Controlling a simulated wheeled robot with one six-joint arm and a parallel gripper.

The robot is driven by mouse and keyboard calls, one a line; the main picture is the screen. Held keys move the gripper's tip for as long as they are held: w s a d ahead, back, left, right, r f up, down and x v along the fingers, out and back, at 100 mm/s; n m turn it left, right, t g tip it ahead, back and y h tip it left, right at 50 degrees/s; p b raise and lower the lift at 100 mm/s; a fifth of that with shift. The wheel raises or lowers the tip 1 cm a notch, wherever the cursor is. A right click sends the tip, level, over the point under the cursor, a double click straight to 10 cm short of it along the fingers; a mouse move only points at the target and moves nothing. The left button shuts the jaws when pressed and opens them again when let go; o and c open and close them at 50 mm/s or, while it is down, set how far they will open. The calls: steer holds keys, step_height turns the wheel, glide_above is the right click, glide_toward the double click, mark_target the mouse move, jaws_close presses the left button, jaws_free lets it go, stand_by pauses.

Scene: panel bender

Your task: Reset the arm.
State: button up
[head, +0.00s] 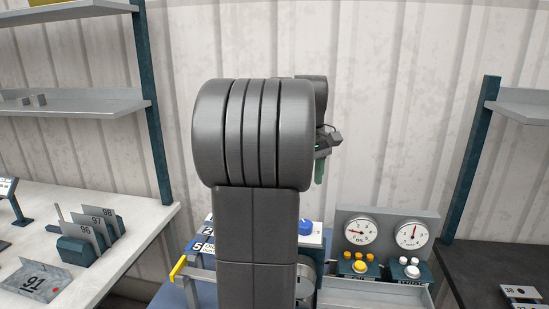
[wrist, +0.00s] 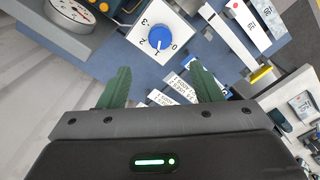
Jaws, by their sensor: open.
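My gripper (wrist: 158,88) shows in the wrist view with its two green fingers spread apart and nothing between them. In the head view my gripper (head: 319,168) is partly hidden behind my raised dark arm, with a green finger pointing down. In the wrist view the fingers are over the blue machine panel, below a blue knob (wrist: 159,38) on a white numbered plate. The knob (head: 306,227) also shows in the head view, to the right of my arm.
Two gauges (head: 411,236) with yellow and white buttons stand right of my arm. A yellow-ended handle (head: 179,268) is at the left. A white table (head: 158,217) holds numbered plates in a blue rack (head: 77,250). A dark table (head: 478,262) stands at the right.

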step_height(320, 180, down, 13)
steer(key=shift+r+p, duration=0.1)
steer(key=shift+p, duration=0.55)
steer(key=shift+r, duration=0.1)
